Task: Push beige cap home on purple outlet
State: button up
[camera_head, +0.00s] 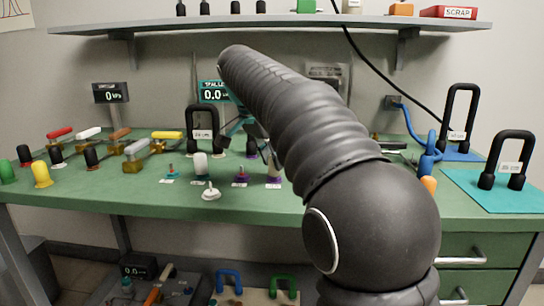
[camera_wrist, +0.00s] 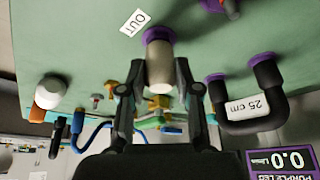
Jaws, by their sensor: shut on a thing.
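In the wrist view the beige cap (camera_wrist: 160,72) sits between the fingers of my gripper (camera_wrist: 158,60), which is shut on it. The cap's far end meets the purple outlet (camera_wrist: 158,34), shown as a purple ring on the green surface beside an OUT label. I cannot tell whether any gap is left between cap and ring. In the head view the beige cap (camera_head: 274,169) stands on the purple outlet (camera_head: 273,181), partly behind my arm. My gripper is mostly hidden there by the arm.
A black 25 cm loop (camera_wrist: 262,112) with purple ends stands right of the cap in the wrist view. A purple-framed display (camera_wrist: 287,162) reads 0.0. In the head view, a white cap (camera_head: 200,164) and coloured-handled valves (camera_head: 135,148) stand left on the green bench (camera_head: 120,205).

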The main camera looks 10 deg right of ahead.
jog(key=shift+f, duration=0.15)
jog(key=o, duration=1.1)
jog(key=shift+o, duration=0.2)
jog(key=v, duration=1.2)
